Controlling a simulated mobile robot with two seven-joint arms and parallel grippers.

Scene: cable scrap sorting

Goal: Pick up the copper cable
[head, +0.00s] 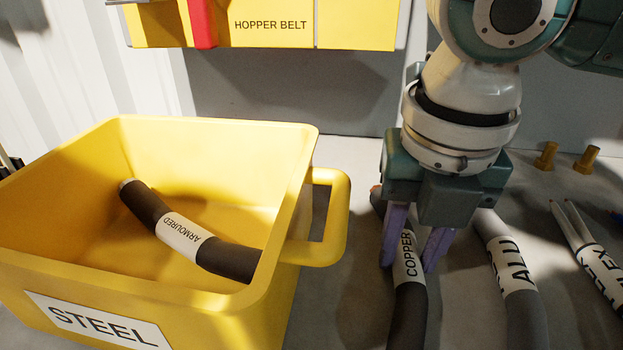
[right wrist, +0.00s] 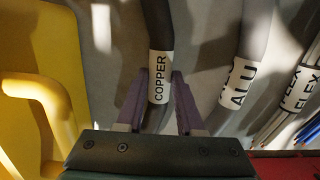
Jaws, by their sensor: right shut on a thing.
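The copper cable (head: 408,315) is a dark grey, slightly bent length with a white COPPER label, on the grey surface right of the yellow bin. My right gripper (head: 408,262) points down over it, its purple fingers on either side of the label, shut on the cable. In the right wrist view the cable (right wrist: 157,25) runs between the two fingers (right wrist: 158,100). Its far end is partly hidden behind the gripper in the head view. I cannot tell whether it is off the surface. My left gripper is not in view.
The yellow STEEL bin (head: 312,145) stands at left, its handle (head: 340,215) close to my right gripper. An armoured cable (head: 225,258) lies inside it. An ALU cable (head: 527,315) and a FLEX cable (head: 600,270) lie to the right. Two brass-coloured pieces (head: 585,160) stand behind.

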